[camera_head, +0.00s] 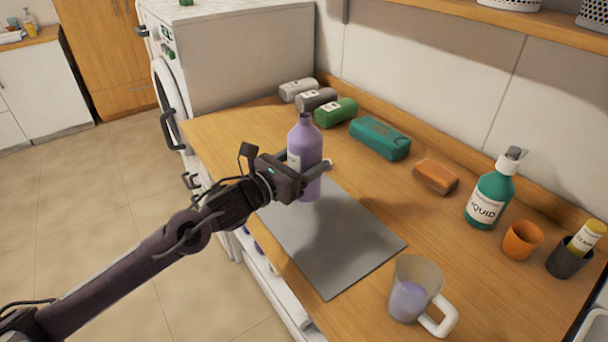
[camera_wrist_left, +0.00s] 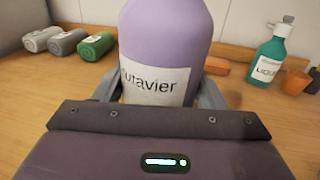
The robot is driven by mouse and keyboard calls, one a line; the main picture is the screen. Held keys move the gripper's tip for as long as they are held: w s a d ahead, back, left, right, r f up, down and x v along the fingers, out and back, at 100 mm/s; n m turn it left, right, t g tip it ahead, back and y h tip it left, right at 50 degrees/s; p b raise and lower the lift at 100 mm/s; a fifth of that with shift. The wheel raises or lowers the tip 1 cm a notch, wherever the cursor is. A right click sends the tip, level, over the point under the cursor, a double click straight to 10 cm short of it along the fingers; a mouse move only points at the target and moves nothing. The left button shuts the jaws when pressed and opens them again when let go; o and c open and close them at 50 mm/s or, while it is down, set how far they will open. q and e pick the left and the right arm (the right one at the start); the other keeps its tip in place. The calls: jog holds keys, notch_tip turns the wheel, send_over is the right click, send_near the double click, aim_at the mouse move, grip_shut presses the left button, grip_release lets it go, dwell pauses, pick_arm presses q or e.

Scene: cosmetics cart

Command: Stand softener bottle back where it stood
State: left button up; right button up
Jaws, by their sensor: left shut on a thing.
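The softener bottle (camera_head: 305,140) is purple with a white label and stands upright in my left gripper (camera_head: 312,170). The gripper is shut around its body. The bottle is at the far end of the grey mat (camera_head: 335,240); whether its base touches the mat I cannot tell. In the left wrist view the bottle (camera_wrist_left: 165,35) fills the middle, with the label facing the camera and its top cut off. A clear mug (camera_head: 415,290) with purple liquid stands at the near end of the counter. My right gripper does not show.
Rolled towels (camera_head: 318,98), a teal case (camera_head: 379,137) and an orange block (camera_head: 436,177) lie along the back of the wooden counter. A green liquid bottle (camera_head: 490,193), orange cup (camera_head: 522,240) and dark cup (camera_head: 570,257) stand at right. The mat's middle is clear.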

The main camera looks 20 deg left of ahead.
pick_arm(q)
jog(key=shift+f, duration=0.25)
notch_tip(320, 180, down, 4)
jog(key=shift+r, duration=0.15)
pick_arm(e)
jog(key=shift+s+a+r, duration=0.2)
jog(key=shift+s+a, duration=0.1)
pick_arm(q)
jog(key=o, duration=0.9)
jog(key=shift+f, duration=0.25)
jog(key=o, duration=0.4)
jog(key=shift+o, duration=0.2)
jog(key=shift+r, duration=0.1)
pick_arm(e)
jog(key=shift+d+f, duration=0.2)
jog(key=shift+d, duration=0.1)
